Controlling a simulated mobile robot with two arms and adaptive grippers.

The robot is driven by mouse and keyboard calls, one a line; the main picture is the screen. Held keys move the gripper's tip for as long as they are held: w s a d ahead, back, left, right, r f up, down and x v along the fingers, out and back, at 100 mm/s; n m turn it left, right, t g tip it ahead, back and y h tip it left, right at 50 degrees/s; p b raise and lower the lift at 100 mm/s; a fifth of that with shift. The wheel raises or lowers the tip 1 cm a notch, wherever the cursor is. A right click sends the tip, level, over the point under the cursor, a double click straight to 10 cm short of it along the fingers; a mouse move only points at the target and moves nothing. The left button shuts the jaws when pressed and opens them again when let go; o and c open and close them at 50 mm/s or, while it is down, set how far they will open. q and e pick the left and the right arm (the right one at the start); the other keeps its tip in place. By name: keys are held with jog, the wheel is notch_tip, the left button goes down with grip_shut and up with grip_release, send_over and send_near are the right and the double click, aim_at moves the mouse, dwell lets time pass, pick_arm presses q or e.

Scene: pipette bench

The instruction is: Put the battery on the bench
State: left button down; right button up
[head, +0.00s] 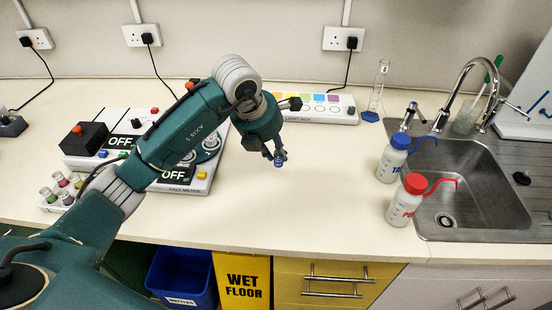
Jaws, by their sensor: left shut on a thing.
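My left gripper (279,157) reaches in from the left and points down over the bench (310,195). It is shut on a small blue battery (278,164), which shows at the fingertips. The battery appears to be a little above the bench surface, though the gap is hard to judge. Most of the battery is hidden by the fingers. The bench top is cream coloured and bare under and around the gripper. My right gripper is not in the view.
A light box (330,117) stands behind the gripper. A meter with OFF labels (200,185) is to the left, partly behind my arm. Blue-capped (392,160) and red-capped (404,205) wash bottles stand by the sink (480,190). The front middle of the bench is free.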

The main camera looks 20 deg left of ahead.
aim_at(275, 161)
pick_arm(q)
notch_tip(275, 161, down, 4)
jog(key=shift+r+p, duration=0.15)
jog(key=shift+p, duration=0.25)
jog(key=shift+f, duration=0.3)
jog(key=c, duration=1.5)
grip_release()
jog(key=shift+c, duration=0.2)
